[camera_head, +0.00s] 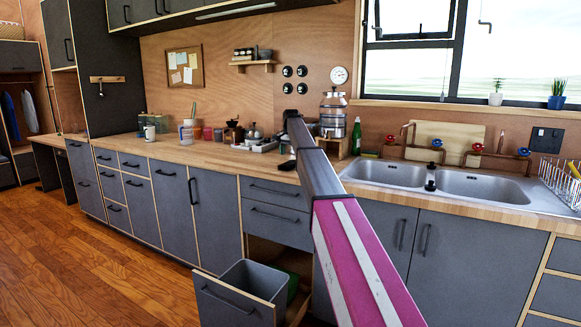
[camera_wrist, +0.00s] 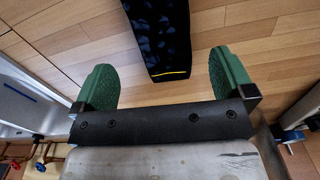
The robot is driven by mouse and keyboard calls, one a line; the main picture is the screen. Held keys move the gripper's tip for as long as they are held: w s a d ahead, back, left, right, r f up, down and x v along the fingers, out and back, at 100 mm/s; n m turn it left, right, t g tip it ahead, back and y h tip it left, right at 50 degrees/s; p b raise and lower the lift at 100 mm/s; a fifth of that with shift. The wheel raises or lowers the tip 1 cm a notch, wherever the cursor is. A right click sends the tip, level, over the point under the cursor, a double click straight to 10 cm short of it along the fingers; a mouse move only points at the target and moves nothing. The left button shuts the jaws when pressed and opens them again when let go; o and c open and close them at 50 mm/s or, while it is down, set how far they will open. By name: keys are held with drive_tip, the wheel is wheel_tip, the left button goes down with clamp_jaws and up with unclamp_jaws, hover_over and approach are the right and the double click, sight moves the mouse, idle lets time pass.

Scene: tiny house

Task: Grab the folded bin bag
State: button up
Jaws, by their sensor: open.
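In the wrist view my gripper (camera_wrist: 164,80) is open, with its two green finger pads wide apart and nothing between them. A long dark thing with a blue pattern and a yellow stripe (camera_wrist: 158,35) lies ahead of the fingers on a pale wooden plank surface. Its near end points at the gap, and its far end runs out of the frame. It may be the folded bin bag; I cannot tell for sure. In the head view my arm crosses the middle of the picture, and my gripper cannot be made out there.
A pulled-out drawer with a grey bin (camera_head: 240,285) stands low at the front, with a green bin (camera_head: 291,284) beside it. The wooden counter (camera_head: 215,156) carries jars and a metal urn (camera_head: 333,112). The double sink (camera_head: 485,187) is at right. The floor (camera_head: 90,265) at left is clear.

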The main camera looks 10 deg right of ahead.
sight(291, 163)
drive_tip(key=shift+w+a+f, duration=0.15)
drive_tip(key=shift+f, duration=2.45)
drive_tip(key=c, duration=1)
